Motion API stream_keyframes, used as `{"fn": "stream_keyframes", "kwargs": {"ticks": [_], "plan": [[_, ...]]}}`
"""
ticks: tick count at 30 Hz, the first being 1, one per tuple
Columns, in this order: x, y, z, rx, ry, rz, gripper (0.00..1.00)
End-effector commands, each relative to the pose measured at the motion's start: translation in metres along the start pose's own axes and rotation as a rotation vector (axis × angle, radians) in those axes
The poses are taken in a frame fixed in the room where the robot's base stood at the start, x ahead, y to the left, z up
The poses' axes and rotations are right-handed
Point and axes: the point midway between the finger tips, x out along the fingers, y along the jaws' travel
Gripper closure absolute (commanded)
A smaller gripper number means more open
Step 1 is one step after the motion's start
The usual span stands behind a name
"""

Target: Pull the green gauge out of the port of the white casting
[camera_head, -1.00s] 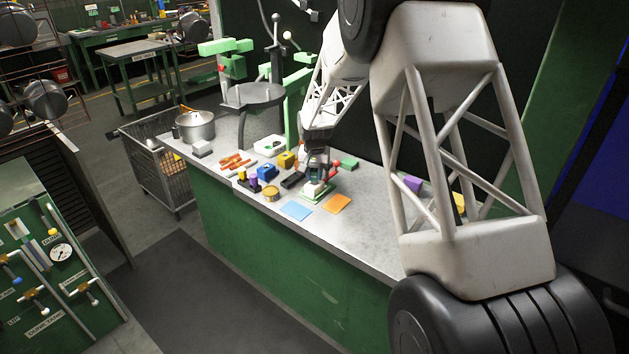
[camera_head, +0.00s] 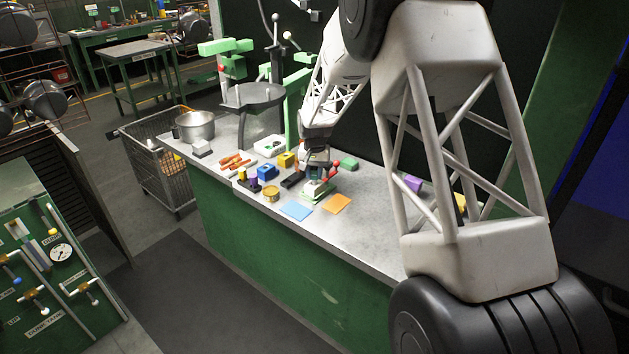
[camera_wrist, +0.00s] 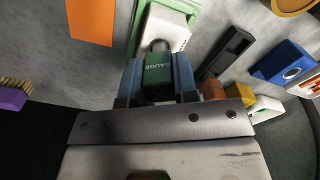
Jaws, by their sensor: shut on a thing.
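The green gauge (camera_wrist: 158,70), marked "GAUGE", sits between the blue fingers of my gripper (camera_wrist: 158,82) in the wrist view. My gripper is shut on it. A grey rounded tip of the gauge points toward the white casting (camera_wrist: 168,32), which lies just beyond it with a green base along its edge. I cannot tell how much of the tip is inside the port. In the head view my gripper (camera_head: 318,168) is right above the casting (camera_head: 316,188) on the bench, and the gauge is mostly hidden there.
The metal bench (camera_head: 365,225) holds an orange card (camera_head: 337,204) and a blue card (camera_head: 296,210) in front of the casting. A green block (camera_head: 349,164) is behind.

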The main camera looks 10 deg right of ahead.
Motion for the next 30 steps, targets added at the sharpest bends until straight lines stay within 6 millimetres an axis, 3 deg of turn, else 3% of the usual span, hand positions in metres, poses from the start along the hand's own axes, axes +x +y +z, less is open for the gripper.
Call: {"fn": "stream_keyframes", "kwargs": {"ticks": [30], "plan": [[-0.029,0.0,0.0,0.0,0.001,0.0,1.0]]}}
